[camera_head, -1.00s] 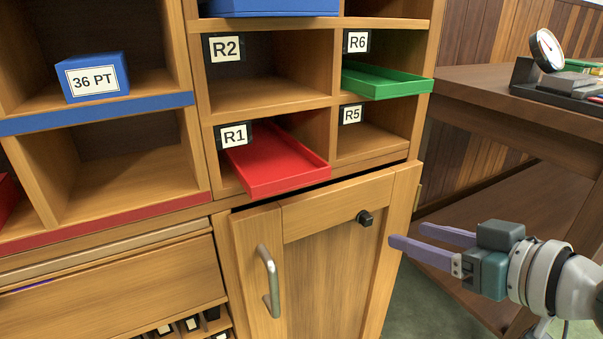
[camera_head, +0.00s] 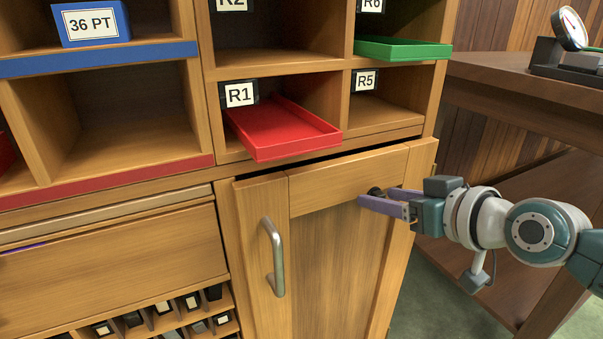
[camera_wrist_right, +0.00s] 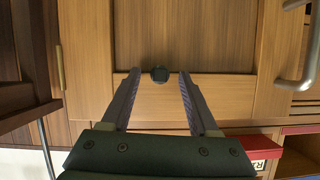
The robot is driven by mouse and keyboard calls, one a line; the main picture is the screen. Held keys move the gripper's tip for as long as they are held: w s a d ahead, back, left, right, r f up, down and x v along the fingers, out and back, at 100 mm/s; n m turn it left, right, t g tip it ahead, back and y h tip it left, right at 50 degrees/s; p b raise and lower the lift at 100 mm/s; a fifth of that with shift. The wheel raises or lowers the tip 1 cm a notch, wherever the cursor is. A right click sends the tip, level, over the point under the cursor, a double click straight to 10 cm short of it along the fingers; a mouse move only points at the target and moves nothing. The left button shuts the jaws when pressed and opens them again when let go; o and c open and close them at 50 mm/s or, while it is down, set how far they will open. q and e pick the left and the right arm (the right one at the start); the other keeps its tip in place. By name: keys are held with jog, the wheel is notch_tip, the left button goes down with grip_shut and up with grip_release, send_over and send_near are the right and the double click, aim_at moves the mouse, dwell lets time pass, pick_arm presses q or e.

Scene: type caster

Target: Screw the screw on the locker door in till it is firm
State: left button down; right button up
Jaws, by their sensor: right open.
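The dark screw (camera_head: 376,191) sticks out near the top right of the wooden locker door (camera_head: 336,262). In the right wrist view the screw (camera_wrist_right: 160,74) shows between the tips of my right gripper, with a gap on each side. My right gripper (camera_head: 374,199) is open, with its two purple fingers pointing left at the door, one on each side of the screw in the picture. In the head view the front finger partly hides the screw. I cannot tell how deep the screw sits. My left gripper is in neither view.
A metal handle (camera_head: 273,257) stands out from the door's left side. A red tray (camera_head: 283,133) and a green tray (camera_head: 403,48) jut from the shelves above. A dark wooden bench (camera_head: 525,97) stands at the right, behind my right arm.

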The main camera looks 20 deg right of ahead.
jog(key=shift+c, duration=0.4)
grip_shut()
jog(key=c, duration=0.6)
grip_release()
grip_shut()
